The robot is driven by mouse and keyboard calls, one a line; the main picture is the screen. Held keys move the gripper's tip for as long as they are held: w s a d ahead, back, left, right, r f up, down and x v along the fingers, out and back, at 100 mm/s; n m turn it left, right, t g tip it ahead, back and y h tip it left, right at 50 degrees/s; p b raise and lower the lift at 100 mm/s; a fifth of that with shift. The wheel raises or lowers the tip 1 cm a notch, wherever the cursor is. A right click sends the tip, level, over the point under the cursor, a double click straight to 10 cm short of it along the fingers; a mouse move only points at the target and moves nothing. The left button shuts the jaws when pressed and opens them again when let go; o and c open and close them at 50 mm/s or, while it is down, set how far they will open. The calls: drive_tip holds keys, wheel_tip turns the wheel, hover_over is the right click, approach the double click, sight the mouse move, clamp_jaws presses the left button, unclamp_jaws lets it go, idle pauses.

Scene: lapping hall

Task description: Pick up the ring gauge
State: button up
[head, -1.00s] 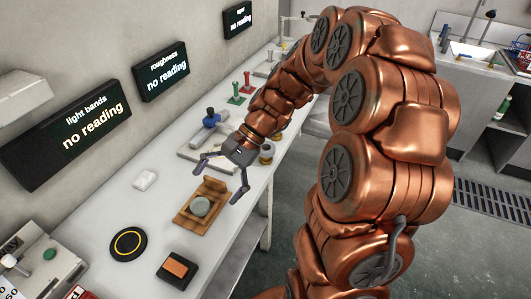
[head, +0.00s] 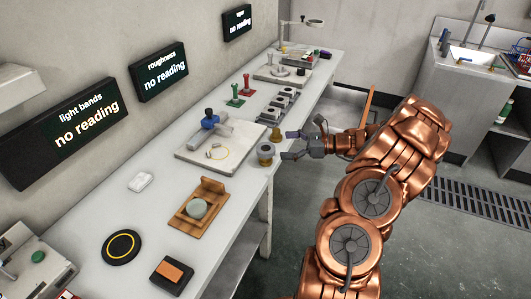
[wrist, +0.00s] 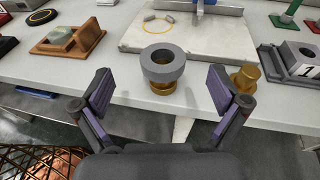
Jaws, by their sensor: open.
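The ring gauge looks to be the thick grey ring (wrist: 163,62) with a dark bore, sitting on a brass base (wrist: 163,88) near the front edge of the bench. In the head view the ring (head: 265,149) is partly seen just left of my gripper (head: 286,145). My gripper is open and empty, pointing at the bench from its front side. In the wrist view its two fingers (wrist: 159,92) stand left and right of the ring and its base, nearer the camera and apart from them.
A brass knob-shaped piece (wrist: 243,77) stands close to the right finger in the wrist view. Behind the ring lies a pale plate (head: 200,156) with a blue-topped stand (head: 209,119). A wooden holder (head: 187,225) with a grey disc is to the left. The bench front edge is close.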

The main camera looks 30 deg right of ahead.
sight(261, 148)
drive_tip(key=shift+d+f+p+x, duration=0.1)
drive_tip(key=shift+f+p+x, duration=0.2)
drive_tip(key=shift+x, duration=0.95)
drive_tip(key=shift+d+f+p+x, duration=0.1)
drive_tip(key=shift+f+p+x, duration=0.2)
drive_tip(key=shift+x, duration=0.9)
drive_tip(key=shift+f+p+x, duration=0.1)
drive_tip(key=shift+p+x, duration=0.3)
drive_tip(key=shift+x, duration=0.85)
drive_tip(key=c, duration=1.4)
drive_tip(key=shift+c, duration=0.2)
drive_tip(key=shift+r, duration=0.1)
